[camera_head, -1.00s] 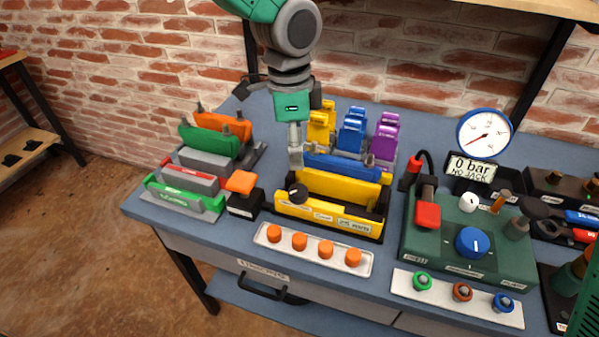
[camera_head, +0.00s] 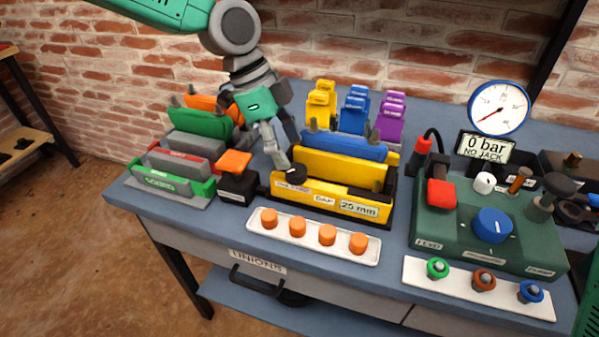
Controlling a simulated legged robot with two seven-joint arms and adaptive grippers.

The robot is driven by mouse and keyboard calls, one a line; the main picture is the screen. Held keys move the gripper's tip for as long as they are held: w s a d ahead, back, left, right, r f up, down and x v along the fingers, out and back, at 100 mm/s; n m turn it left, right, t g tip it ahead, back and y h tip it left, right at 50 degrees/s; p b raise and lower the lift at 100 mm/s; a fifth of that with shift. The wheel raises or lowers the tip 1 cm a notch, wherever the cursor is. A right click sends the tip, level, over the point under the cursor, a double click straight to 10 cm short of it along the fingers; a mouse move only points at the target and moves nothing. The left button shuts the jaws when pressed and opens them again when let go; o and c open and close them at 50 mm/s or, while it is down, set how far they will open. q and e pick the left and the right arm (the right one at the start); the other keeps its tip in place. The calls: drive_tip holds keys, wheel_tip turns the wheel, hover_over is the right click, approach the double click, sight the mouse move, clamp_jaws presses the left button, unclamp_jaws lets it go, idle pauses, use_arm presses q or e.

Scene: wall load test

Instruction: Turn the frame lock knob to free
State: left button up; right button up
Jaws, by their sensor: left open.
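A yellow frame (camera_head: 330,202) labelled "GAP" and "25 mm" stands mid-bench, with a yellow bar and a blue bar behind its front wall. The small black knob (camera_head: 295,174), which looks like the frame lock knob, sits at the left end of its front wall. My left gripper (camera_head: 281,158) is open and points down just above and behind the knob. A finger partly overlaps the knob's upper left, and I cannot tell whether they touch. Part of the frame's left end is hidden behind the gripper. My right gripper is not in view.
A black box with an orange top (camera_head: 235,162) stands left of the frame. A white strip with several orange plugs (camera_head: 305,243) lies in front. A green pump unit (camera_head: 455,228) with a blue knob and a gauge reading "0 bar" stands right. Yellow, blue and purple blocks stand behind.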

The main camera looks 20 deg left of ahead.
sight(296, 168)
use_arm(q)
drive_tip(key=x, duration=0.5)
drive_tip(key=shift+a+f+b, duration=0.15)
drive_tip(key=shift+a+b, duration=0.25)
drive_tip(key=shift+a, duration=0.05)
drive_tip(key=shift+d+f, duration=0.2)
drive_tip(key=shift+d, duration=0.2)
drive_tip(key=c, duration=1.1)
